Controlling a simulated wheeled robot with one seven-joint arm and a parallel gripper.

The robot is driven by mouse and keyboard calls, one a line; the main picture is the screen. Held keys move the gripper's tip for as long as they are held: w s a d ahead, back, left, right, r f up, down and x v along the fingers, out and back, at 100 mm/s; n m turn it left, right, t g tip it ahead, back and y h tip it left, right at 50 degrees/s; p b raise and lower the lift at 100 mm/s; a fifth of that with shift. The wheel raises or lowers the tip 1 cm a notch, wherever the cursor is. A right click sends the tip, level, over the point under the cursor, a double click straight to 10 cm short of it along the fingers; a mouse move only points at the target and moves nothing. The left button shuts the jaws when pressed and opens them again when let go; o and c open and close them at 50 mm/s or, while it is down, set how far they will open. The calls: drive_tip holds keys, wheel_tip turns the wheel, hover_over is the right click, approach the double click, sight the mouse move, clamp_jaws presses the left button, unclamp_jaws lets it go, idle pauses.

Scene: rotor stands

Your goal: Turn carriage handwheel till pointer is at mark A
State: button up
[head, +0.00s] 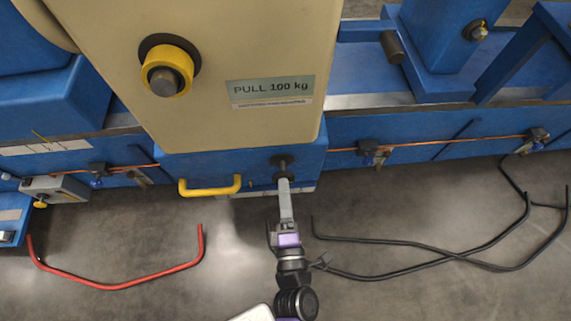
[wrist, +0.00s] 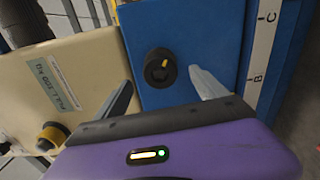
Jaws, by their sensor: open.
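The carriage handwheel looks like a small black round knob (wrist: 160,68) with a yellow mark, on the blue front of the carriage. In the head view a dark knob (head: 283,163) on that blue front is partly covered by my gripper (head: 284,183). In the wrist view my gripper (wrist: 163,86) is open, with a finger at each side below the knob. I cannot tell whether the fingers touch it. A white scale strip (wrist: 263,42) with letters C and B shows at the right. Mark A and the pointer cannot be made out.
The cream carriage housing (head: 230,50) carries a "PULL 100 kg" label and a yellow-ringed knob (head: 168,70). A yellow handle (head: 210,187) sticks out left of my gripper.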

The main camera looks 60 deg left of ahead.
sight(283, 171)
drive_tip(key=shift+m, duration=0.4)
drive_tip(key=shift+a, duration=0.15)
drive_tip(key=b+x, duration=0.1)
drive_tip(key=x, duration=0.2)
drive_tip(key=shift+a, duration=0.1)
drive_tip(key=shift+w, duration=0.1)
idle(0.4)
drive_tip(key=c, duration=1.7)
drive_tip(key=shift+n+b, duration=0.3)
drive_tip(key=shift+b, duration=0.1)
